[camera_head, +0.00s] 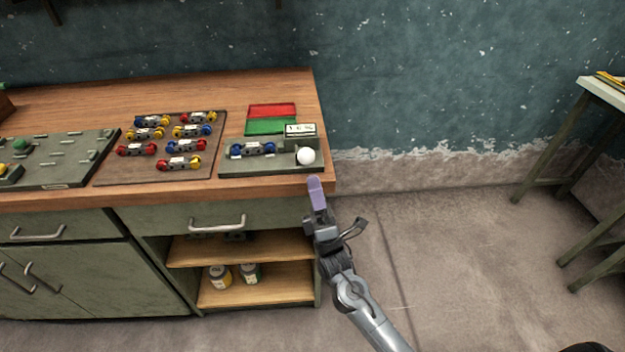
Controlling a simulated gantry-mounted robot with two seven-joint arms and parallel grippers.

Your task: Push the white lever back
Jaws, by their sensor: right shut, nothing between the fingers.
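The white lever shows as a round white knob (306,156) at the right end of a grey-green test panel (270,168), near the workbench's front right corner. A small display (300,130) stands just behind the knob. A part with blue ends (253,149) lies on the panel left of the knob. My right gripper (315,183) is shut and empty, its purple fingertips just in front of the bench edge, below the knob in the picture and apart from it. My left gripper is not in view.
Red (272,110) and green (270,126) trays lie behind the panel. A brown mat (125,172) with several coloured parts lies to the left, beside a green board (60,165). Open floor (440,250) lies right of the wooden bench (200,88).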

